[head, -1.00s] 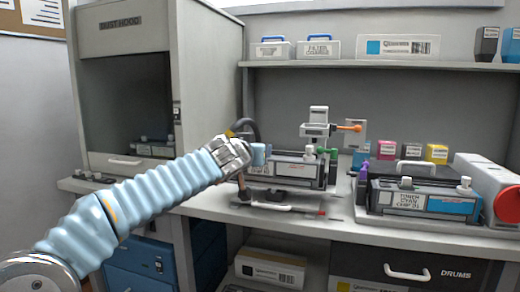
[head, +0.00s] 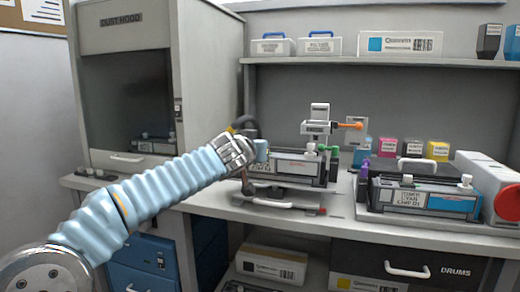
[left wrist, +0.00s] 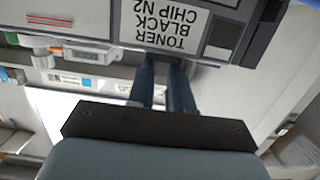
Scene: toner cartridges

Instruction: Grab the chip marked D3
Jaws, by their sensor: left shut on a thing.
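No mark D3 can be read in either view. My left gripper (head: 246,153) is at the left end of a toner cartridge (head: 300,166) on a workbench stand. In the left wrist view its two blue-grey fingers (left wrist: 162,70) are close together and reach to the edge of the cartridge, whose label (left wrist: 172,24) reads TONER BLACK CHIP N2, upside down. What lies between the fingertips is hidden. A second cartridge (head: 455,203), with a cyan panel and a label that seems to read TONER CYAN CHIP D1, rests in a tray at the right. My right gripper is out of view.
A dust hood (head: 122,55) stands at the left, with another cartridge (head: 152,145) inside. A device with an orange-tipped lever (head: 350,126) rises behind the stand. Small coloured boxes (head: 438,151) and a red-knobbed machine (head: 508,202) are at the right. The shelf (head: 350,61) is above.

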